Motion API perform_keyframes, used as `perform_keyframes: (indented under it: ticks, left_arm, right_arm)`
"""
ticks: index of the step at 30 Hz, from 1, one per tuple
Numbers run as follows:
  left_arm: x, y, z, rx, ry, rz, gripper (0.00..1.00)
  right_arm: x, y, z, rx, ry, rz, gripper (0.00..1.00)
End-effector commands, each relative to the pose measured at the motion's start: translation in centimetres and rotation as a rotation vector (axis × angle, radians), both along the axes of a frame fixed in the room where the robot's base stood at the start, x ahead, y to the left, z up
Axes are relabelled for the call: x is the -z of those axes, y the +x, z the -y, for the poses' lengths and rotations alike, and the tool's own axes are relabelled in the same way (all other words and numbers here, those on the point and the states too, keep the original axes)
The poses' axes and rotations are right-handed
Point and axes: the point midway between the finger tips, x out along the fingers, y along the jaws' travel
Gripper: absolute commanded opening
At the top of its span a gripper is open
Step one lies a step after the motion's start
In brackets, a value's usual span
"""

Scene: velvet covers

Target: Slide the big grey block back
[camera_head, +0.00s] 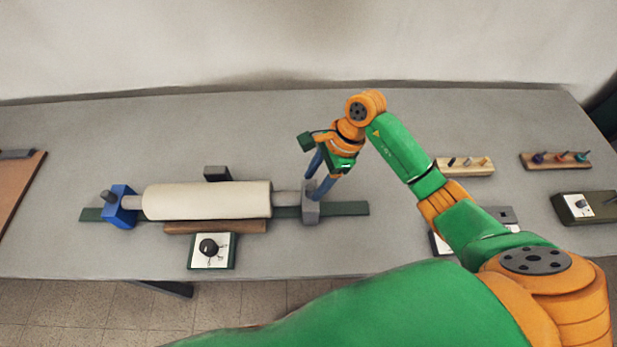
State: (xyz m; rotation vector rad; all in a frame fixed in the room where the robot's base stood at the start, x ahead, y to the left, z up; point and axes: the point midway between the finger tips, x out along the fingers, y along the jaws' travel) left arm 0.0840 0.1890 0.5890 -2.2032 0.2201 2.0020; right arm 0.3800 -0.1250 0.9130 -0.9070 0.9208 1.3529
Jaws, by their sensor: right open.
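The big grey block (311,210) stands on a green rail (345,208), at the right end of a cream roller (205,201). A grey shaft (286,198) joins the roller's right end to the block. A blue block (121,206) holds the roller's left end. My right gripper (315,187) reaches down from the back right, with its blue fingers apart at the top of the big grey block. I cannot tell whether the fingers touch it. My left gripper is not in view.
A brown strip (215,227) and a dark-knobbed switch box (211,251) lie in front of the roller. A small dark grey block (216,173) is behind it. Peg boards (464,167) and another box (586,207) stand at right. The rail right of the block is clear.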

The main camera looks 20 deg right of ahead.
Motion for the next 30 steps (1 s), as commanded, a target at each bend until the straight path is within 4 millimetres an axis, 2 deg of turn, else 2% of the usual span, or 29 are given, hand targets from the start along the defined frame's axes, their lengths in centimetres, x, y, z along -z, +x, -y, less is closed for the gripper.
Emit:
perform_keyframes:
  ticks: [6,13,18,20,30]
  left_arm:
    - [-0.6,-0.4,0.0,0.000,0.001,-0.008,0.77]
    - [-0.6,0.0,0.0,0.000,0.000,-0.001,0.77]
    - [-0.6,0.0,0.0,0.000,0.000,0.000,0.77]
    - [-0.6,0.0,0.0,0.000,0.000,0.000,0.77]
    - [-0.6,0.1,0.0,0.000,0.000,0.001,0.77]
  right_arm:
    - [2.5,0.0,-1.1,0.001,0.001,-0.001,0.59]
    - [2.7,0.0,-1.1,0.000,0.001,0.002,0.59]
    - [2.7,0.0,-1.1,0.000,0.001,0.002,0.13]
    - [2.7,0.0,-1.1,-0.001,0.001,0.001,0.00]
    - [2.7,0.0,-1.2,-0.001,0.002,0.001,0.00]
